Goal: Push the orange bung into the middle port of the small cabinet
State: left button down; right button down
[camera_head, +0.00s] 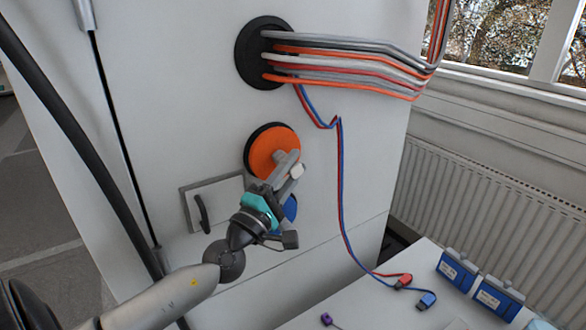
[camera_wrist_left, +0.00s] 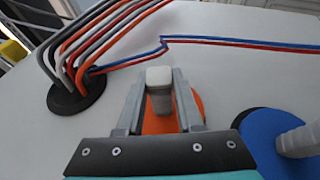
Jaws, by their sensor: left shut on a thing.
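The orange bung (camera_head: 268,148) is a round disc with a pale grey knob (camera_wrist_left: 160,85). My left gripper (camera_head: 292,172) is shut on that knob, its fingers on either side of it, in front of the cabinet's face. The orange disc also shows behind the fingers in the left wrist view (camera_wrist_left: 158,122). The bung covers most of the middle port (camera_head: 250,146) of the white cabinet (camera_head: 200,90); the port's black rim shows at its upper left. I cannot tell how deep the bung sits. My right gripper is not in view.
Several cables leave the upper black port (camera_head: 255,70). A blue bung (camera_head: 290,208) is below, partly hidden by my gripper. Red and blue leads hang to the right, down to a white table (camera_head: 350,305) with blue batteries (camera_head: 457,270). A handled panel (camera_head: 188,214) is at left.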

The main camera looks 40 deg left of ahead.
pick_arm(q)
jog(key=shift+w+a+r+b, duration=0.1)
jog(key=shift+w+a+b, duration=0.2)
jog(key=shift+a, duration=0.3)
grip_release()
dwell(0.7)
jog(key=shift+s, duration=0.15)
jog(key=b+v, duration=0.5)
jog(key=v, duration=0.6)
dwell(1.2)
dwell(0.5)
